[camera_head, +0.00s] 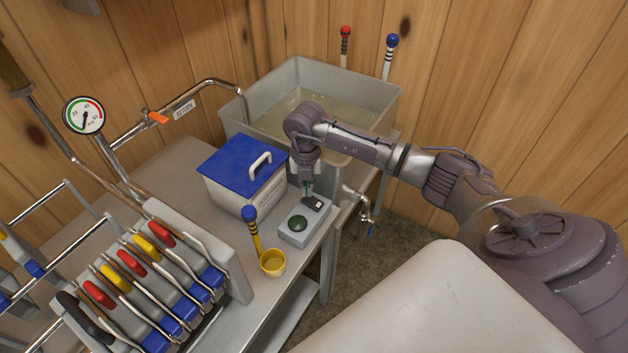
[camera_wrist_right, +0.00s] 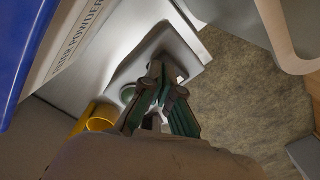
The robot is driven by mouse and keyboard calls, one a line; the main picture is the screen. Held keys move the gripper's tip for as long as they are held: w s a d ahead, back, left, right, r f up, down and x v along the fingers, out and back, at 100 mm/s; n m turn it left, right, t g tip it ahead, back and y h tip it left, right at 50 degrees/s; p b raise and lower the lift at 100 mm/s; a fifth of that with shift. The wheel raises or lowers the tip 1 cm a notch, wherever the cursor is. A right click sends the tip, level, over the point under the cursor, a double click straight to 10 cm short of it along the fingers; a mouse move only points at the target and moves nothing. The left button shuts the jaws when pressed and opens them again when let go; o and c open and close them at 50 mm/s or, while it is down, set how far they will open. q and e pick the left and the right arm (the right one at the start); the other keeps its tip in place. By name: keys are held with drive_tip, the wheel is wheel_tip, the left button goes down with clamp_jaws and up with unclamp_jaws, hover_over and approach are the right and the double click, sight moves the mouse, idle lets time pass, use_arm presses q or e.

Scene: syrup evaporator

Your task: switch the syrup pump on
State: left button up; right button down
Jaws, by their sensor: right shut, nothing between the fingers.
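The pump's switch box (camera_head: 296,238) is a small grey box near the bench's front edge, with a green round button (camera_head: 299,223) and a dark rocker switch (camera_head: 314,203) on top. My right gripper (camera_head: 308,194) is shut and empty, pointing down with its fingertips at the dark switch; whether they touch it I cannot tell. In the right wrist view the closed fingers (camera_wrist_right: 160,85) cover most of the switch, and the green button (camera_wrist_right: 128,93) shows to their left. My left gripper is not in view.
A white bin with a blue lid (camera_head: 245,170) stands left of the switch box. A yellow cup (camera_head: 272,262) with a blue-topped stick sits in front. A grey tank (camera_head: 300,100) of liquid is behind. The filter press (camera_head: 150,270) with coloured handles fills the lower left.

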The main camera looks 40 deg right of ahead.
drive_tip(key=shift+f+b, duration=0.75)
drive_tip(key=shift+f, duration=0.4)
drive_tip(key=shift+r, duration=0.2)
drive_tip(key=shift+r+p, duration=2.7)
drive_tip(key=shift+r, duration=0.7)
